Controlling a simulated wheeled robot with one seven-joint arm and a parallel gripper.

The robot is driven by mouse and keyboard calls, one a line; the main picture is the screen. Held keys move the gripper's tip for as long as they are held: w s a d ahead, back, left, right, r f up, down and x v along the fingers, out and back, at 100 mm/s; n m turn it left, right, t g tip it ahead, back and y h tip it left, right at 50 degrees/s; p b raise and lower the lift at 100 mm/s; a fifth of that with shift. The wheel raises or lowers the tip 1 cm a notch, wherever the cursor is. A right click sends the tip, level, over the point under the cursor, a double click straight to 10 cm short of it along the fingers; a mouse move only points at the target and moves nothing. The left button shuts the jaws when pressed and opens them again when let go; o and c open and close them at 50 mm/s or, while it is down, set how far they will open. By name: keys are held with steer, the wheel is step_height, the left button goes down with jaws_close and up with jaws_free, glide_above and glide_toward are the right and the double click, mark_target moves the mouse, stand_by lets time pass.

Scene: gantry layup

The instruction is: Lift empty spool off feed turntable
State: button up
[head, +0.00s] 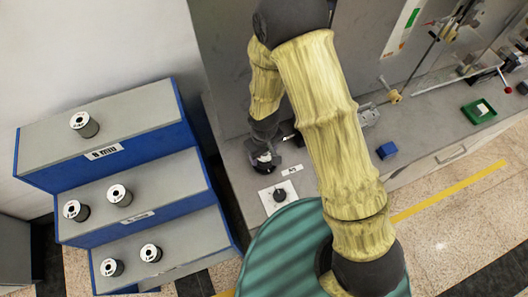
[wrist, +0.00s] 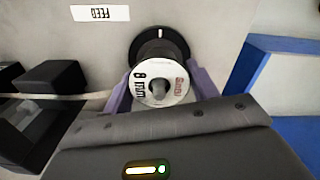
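The spool (wrist: 150,90) has a white top flange marked "8 mm" and a dark core. It stands upright on the dark round feed turntable (wrist: 178,42), beside the FEED label (wrist: 100,13). My gripper (wrist: 161,76) is down over the spool, one purple finger on each side of its flange. I see no clear gap between fingers and flange, but I cannot tell whether they press on it. In the head view my gripper (head: 264,160) is at the bench's left end and hides most of the spool and turntable.
A blue stepped rack (head: 150,180) with several spools stands left of the bench. A white square plate with a dark round piece (head: 279,195) lies near my gripper. Farther right are a blue block (head: 387,150) and a green tray (head: 478,111). Dark blocks (wrist: 50,78) show in the wrist view.

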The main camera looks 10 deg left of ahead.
steer(key=c, duration=0.6)
steer(key=shift+r, duration=0.1)
steer(key=shift+r+p, duration=3.2)
steer(key=shift+r, duration=1.05)
steer(key=shift+r+p, duration=1.25)
steer(key=shift+r, duration=0.5)
